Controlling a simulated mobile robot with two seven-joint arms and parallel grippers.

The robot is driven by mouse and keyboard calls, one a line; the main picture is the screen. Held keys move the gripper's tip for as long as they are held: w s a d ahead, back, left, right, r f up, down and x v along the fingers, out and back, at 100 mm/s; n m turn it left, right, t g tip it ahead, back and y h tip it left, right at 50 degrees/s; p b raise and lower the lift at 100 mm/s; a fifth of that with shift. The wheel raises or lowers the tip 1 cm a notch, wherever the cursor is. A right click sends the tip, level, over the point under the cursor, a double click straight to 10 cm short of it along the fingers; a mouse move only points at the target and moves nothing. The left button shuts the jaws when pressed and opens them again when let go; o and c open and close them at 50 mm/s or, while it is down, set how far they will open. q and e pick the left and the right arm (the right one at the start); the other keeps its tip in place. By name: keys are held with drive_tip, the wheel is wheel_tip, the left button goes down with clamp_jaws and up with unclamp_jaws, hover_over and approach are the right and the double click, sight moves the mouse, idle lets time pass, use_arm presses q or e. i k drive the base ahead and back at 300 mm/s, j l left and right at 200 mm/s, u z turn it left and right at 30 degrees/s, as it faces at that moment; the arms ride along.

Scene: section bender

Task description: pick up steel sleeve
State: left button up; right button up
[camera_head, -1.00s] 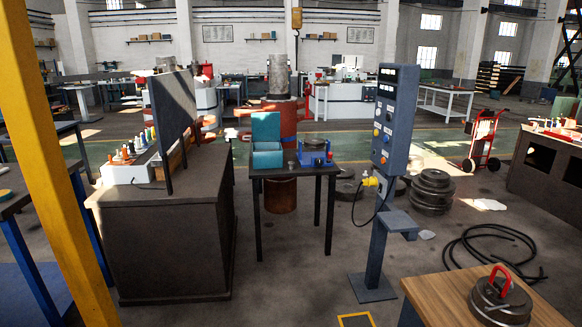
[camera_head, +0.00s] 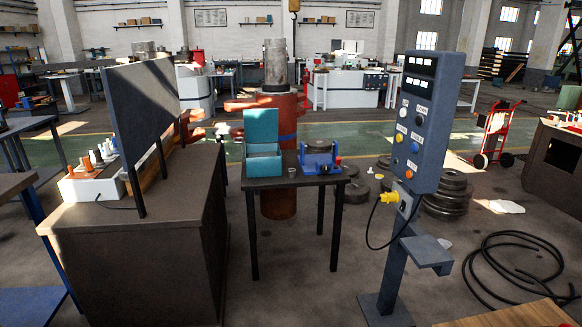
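No gripper of mine shows in this view. I cannot surely tell the steel sleeve. A small grey ring-like piece (camera_head: 292,172) sits on the small dark table (camera_head: 290,182), between the teal box and the blue fixture; it may be the sleeve, but it is too small to be sure. The teal box (camera_head: 263,151) stands with its lid raised, and its inside is hidden. The blue fixture (camera_head: 320,160) has a round metal part on top and a small red knob at its right.
A grey control pedestal (camera_head: 420,130) with a yellow plug (camera_head: 389,197) stands right of the table. A dark cabinet (camera_head: 150,245) with an upright panel (camera_head: 145,100) stands left. A black hose (camera_head: 515,262) lies coiled on the floor at right. Floor before the table is clear.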

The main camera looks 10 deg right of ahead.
sight(291, 172)
drive_tip(key=i, duration=1.3)
drive_tip(key=l, duration=0.1)
